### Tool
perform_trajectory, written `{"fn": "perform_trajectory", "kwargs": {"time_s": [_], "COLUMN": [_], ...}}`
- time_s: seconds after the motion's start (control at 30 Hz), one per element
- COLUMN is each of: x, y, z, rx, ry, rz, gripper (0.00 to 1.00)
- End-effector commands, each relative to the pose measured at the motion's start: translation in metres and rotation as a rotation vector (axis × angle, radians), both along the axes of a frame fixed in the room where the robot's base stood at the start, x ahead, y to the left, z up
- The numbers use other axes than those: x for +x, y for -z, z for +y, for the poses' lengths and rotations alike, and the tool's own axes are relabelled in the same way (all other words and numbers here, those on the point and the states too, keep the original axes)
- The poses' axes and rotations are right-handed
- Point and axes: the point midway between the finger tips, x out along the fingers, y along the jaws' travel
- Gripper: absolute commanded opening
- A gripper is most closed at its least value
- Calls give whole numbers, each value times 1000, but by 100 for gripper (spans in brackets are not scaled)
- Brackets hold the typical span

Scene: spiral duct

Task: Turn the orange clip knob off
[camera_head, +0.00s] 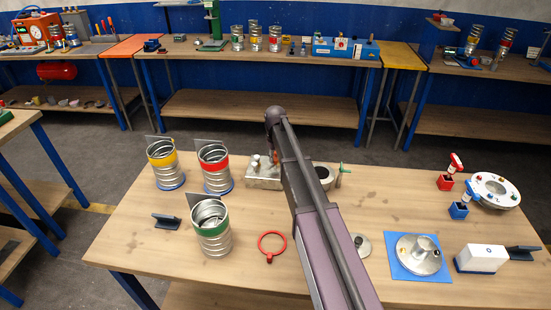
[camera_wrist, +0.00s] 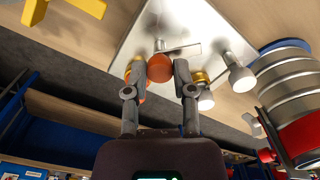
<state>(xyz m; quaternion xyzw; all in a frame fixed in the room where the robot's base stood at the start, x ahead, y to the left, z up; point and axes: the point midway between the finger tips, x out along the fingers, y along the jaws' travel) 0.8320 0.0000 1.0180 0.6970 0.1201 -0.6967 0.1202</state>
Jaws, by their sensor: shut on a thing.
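The orange clip knob (camera_wrist: 160,68) is a round orange ball between my two fingertips in the wrist view. My gripper (camera_wrist: 157,78) is shut on it, one finger on each side. More orange shows below the ball, partly behind the left finger. The knob stands by a pale metal fixture (camera_wrist: 185,25) with silver and brass-coloured fittings. In the head view this fixture (camera_head: 262,180) is a grey metal block on the table, partly hidden by my arm. My gripper is mostly hidden there too, so the grip shows only in the wrist view.
Ribbed metal ducts with yellow (camera_head: 163,167), red (camera_head: 214,170) and green (camera_head: 211,230) bands stand left of the fixture. A red ring (camera_head: 271,244) lies in front. A blue plate with a metal cone (camera_head: 420,253) and a white box (camera_head: 482,259) are at right.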

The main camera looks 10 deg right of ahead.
Motion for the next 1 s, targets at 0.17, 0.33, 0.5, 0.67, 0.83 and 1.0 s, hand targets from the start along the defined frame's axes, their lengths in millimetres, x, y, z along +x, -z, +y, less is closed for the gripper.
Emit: {"fn": "perform_trajectory", "kwargs": {"time_s": [0.17, 0.33, 0.5, 0.67, 0.83, 1.0], "x": [-1, -1, -1, -1, -1, -1], "y": [0, 0, 0, 0, 0, 0], "z": [0, 0, 0, 0, 0, 0], "rx": [0, 0, 0, 1, 1, 1], "ry": [-168, -326, -467, -566, -629, -655], "rz": [2, 2, 2, 3, 3, 3], "gripper": [0, 0, 0, 0, 0, 0]}}
